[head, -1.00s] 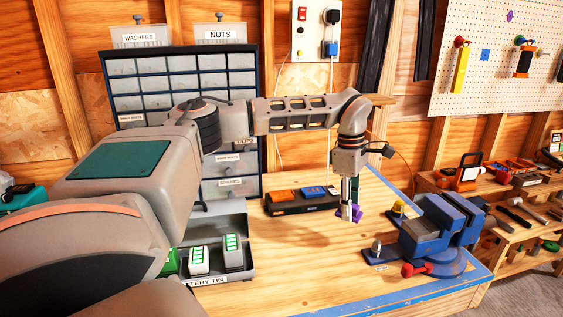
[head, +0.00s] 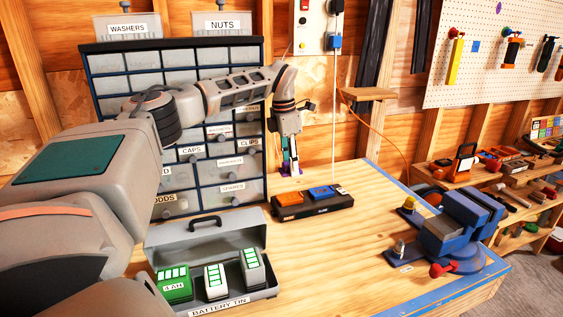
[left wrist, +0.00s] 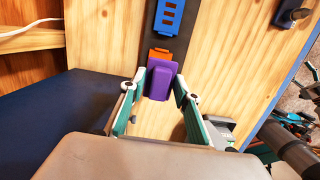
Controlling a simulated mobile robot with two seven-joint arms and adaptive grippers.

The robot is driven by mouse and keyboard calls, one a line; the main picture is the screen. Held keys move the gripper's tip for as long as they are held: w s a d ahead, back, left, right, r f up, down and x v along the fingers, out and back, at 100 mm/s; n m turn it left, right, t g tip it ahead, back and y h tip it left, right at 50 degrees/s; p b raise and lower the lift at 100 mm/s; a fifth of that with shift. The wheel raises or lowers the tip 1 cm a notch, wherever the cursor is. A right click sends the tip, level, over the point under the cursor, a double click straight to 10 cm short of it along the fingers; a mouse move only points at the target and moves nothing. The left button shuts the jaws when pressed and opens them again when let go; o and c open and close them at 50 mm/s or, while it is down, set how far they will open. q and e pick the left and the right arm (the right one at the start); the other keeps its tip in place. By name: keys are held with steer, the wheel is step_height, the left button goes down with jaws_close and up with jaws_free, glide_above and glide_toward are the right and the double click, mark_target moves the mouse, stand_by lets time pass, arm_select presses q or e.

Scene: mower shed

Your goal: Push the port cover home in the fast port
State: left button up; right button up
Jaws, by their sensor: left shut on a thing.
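My left gripper (head: 290,171) is shut on the purple port cover (left wrist: 160,80), which sits between the fingertips in the left wrist view. In the head view the gripper points down near the left end of the black charger (head: 318,208); the cover is too small there to make out well. The charger holds an orange block (head: 288,198) and a blue block (head: 321,192) on top. In the left wrist view the cover overlaps the orange block (left wrist: 160,54), with the blue block (left wrist: 168,17) beyond. I cannot tell whether the cover touches the charger. My right gripper is not in view.
A drawer cabinet (head: 215,75) stands close behind and left of the gripper. An open battery tin (head: 252,297) with several batteries is at the front left. A blue vise (head: 450,235) stands at right. The bench (head: 340,265) between them is clear.

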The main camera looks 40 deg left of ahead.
mark_target(291, 196)
arm_select(q)
steer(key=shift+f, duration=3.8)
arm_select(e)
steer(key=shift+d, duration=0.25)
arm_select(q)
steer(key=shift+f, duration=0.7)
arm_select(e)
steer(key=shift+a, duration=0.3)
arm_select(q)
steer(key=o, duration=1.2)
steer(key=shift+o, duration=0.4)
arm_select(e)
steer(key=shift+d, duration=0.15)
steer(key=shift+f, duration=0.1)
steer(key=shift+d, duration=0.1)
